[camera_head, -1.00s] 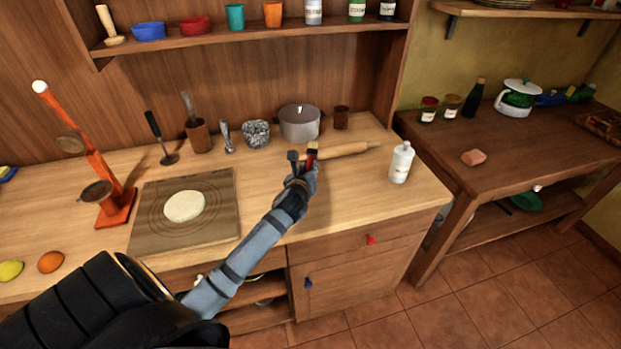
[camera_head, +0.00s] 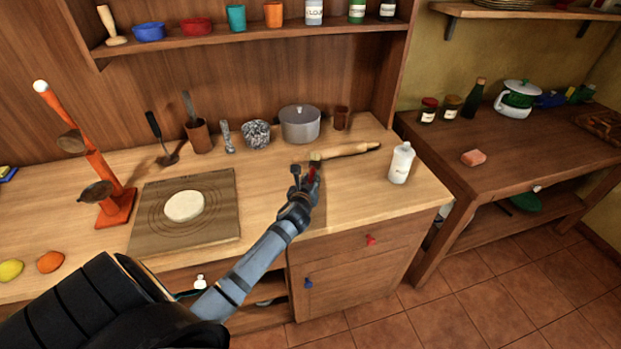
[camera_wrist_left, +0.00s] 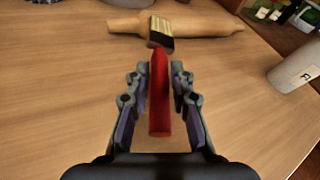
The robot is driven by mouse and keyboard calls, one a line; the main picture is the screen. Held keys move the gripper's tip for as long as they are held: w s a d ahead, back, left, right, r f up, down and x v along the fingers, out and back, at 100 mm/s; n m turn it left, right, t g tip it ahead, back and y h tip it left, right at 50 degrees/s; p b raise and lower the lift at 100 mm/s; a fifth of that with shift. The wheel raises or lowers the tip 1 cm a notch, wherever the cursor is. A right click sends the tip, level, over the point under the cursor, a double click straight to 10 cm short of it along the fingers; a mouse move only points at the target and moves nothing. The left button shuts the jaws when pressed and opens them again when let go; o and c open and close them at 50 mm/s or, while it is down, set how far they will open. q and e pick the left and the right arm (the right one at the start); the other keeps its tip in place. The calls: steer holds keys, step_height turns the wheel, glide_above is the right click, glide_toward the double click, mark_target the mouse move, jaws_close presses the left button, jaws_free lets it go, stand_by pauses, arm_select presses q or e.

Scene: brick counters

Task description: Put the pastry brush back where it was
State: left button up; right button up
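The pastry brush has a red handle (camera_wrist_left: 159,95), a dark band and pale bristles. In the left wrist view its bristle end (camera_wrist_left: 160,30) is against or just in front of the rolling pin (camera_wrist_left: 185,24); I cannot tell whether they touch. In the head view the brush (camera_head: 312,174) is on the counter by the pin's left end. My left gripper (camera_head: 303,172) is open around the red handle, with a gap on each side in the left wrist view (camera_wrist_left: 158,90). My right gripper is not in view.
A white bottle (camera_head: 401,163) stands right of the rolling pin (camera_head: 345,151). A grey pot (camera_head: 299,124) and brown cup (camera_head: 341,118) stand behind. A board (camera_head: 220,222) with dough (camera_head: 184,206) lies to the left. Counter between board and gripper is clear.

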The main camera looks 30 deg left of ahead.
arm_select(q)
steer(key=shift+o, duration=1.5)
steer(key=shift+r, duration=0.15)
steer(key=v, duration=1.1)
steer(key=shift+d+r, duration=0.1)
steer(key=shift+r, duration=0.15)
steer(key=shift+s+d+r, duration=0.15)
steer(key=shift+s+r, duration=0.05)
steer(key=shift+s, duration=0.25)
steer(key=shift+f, duration=0.1)
